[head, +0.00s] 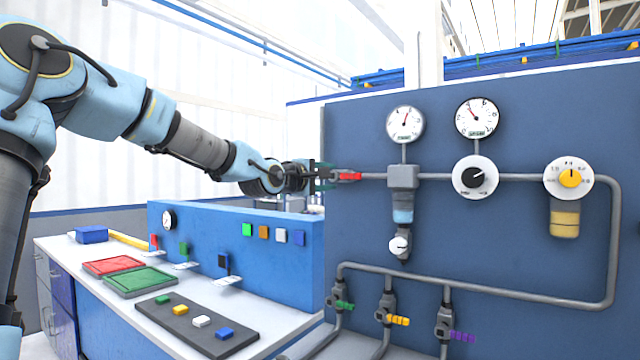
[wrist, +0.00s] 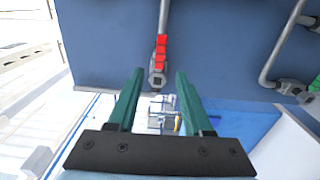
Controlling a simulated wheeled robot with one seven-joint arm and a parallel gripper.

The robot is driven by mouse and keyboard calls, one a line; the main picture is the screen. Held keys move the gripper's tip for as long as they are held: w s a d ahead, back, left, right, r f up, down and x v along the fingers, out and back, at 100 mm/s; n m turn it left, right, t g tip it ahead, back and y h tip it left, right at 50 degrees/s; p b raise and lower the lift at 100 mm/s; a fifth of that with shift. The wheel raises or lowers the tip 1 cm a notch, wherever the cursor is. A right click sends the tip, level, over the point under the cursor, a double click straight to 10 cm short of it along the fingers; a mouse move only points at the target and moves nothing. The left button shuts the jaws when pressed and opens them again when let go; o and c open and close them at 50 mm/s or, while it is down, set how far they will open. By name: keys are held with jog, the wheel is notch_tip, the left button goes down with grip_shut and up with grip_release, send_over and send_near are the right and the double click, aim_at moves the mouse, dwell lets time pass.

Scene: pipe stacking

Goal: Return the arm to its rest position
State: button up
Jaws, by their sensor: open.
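My arm (head: 205,142) reaches from the left toward the blue panel in the head view. My gripper (head: 326,176) is at the panel's left edge, close to the red valve handle (head: 349,177) at the end of the upper pipe. In the wrist view my gripper (wrist: 158,100) has its two green fingers spread apart with nothing between them. The red handle (wrist: 161,52) shows ahead of the fingertips there, hanging below a grey pipe. I see a gap between fingers and handle in the wrist view; contact is not visible.
The blue panel (head: 480,245) carries gauges, knobs and pipes close to my gripper's right. Below is a workbench (head: 75,255) with a red tray (head: 114,265), a green tray (head: 140,281) and a dark board (head: 197,326) with coloured blocks. Space above the bench is open.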

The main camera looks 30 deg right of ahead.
jog(key=s+a+f+m+g+y, duration=0.15)
jog(key=a+f+y, duration=0.35)
jog(key=a+f, duration=0.55)
jog(key=a+f+m+y, duration=0.3)
jog(key=a+f+y, duration=0.35)
jog(key=f, duration=0.75)
jog(key=s+a+f+m+g+y, duration=0.1)
jog(key=s+a+f+g, duration=0.1)
jog(key=s+a, duration=0.4)
jog(key=s+a+f+g+y, duration=0.1)
jog(key=s+a+f, duration=0.3)
jog(key=a, duration=0.8)
jog(key=s+a+f+m+g+y, duration=0.1)
jog(key=s+a+f+g+y, duration=0.1)
jog(key=s+a+f, duration=0.2)
jog(key=s+a, duration=0.3)
jog(key=a, duration=0.2)
jog(key=shift+s+a+m+g, duration=0.3)
jog(key=shift+a+m+g, duration=0.05)
jog(key=shift+d, duration=0.1)
jog(key=shift+c, duration=0.2)
